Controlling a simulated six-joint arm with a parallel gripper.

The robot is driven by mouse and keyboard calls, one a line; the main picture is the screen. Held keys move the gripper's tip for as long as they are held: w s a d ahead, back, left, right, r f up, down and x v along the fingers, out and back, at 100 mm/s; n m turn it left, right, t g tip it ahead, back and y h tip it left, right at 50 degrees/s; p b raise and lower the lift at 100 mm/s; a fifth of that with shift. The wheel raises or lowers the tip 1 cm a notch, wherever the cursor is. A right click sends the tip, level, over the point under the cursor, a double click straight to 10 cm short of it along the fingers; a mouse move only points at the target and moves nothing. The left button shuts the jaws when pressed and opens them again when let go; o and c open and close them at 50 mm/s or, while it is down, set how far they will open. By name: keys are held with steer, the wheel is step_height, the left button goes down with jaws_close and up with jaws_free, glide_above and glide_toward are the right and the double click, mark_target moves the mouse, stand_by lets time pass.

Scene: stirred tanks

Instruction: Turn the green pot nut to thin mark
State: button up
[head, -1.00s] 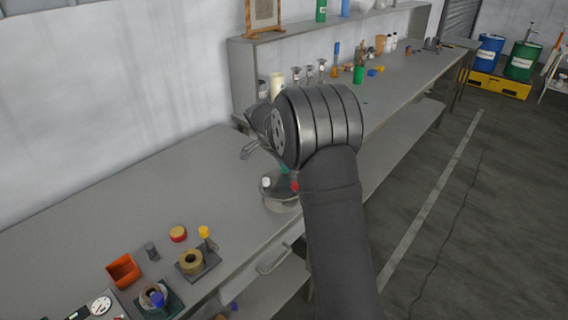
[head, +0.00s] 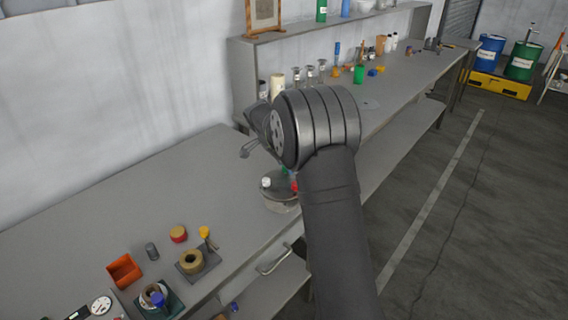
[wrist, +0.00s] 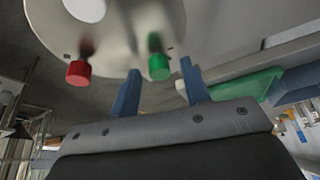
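The green pot nut (wrist: 159,65) hangs from the underside-like face of a round pale plate (wrist: 110,30) in the wrist view. My gripper (wrist: 160,68) is open, with its two blue fingers on either side of the green nut and a visible gap to each. In the head view the round pot (head: 282,204) stands near the bench's front edge, partly behind my arm. Its white nut (head: 266,182) and red nut (head: 295,186) show. I cannot make out any thin mark.
A tape roll on a dark plate (head: 192,261), a red-yellow round piece (head: 178,234) and an orange bin (head: 124,270) stand to the left on the bench. A shelf (head: 243,75) with bottles lies behind.

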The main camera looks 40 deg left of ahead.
steer(key=v, duration=1.7)
steer(key=shift+s+r, duration=0.15)
steer(key=shift+s, duration=0.05)
steer(key=x, duration=1.7)
steer(key=shift+w, duration=0.2)
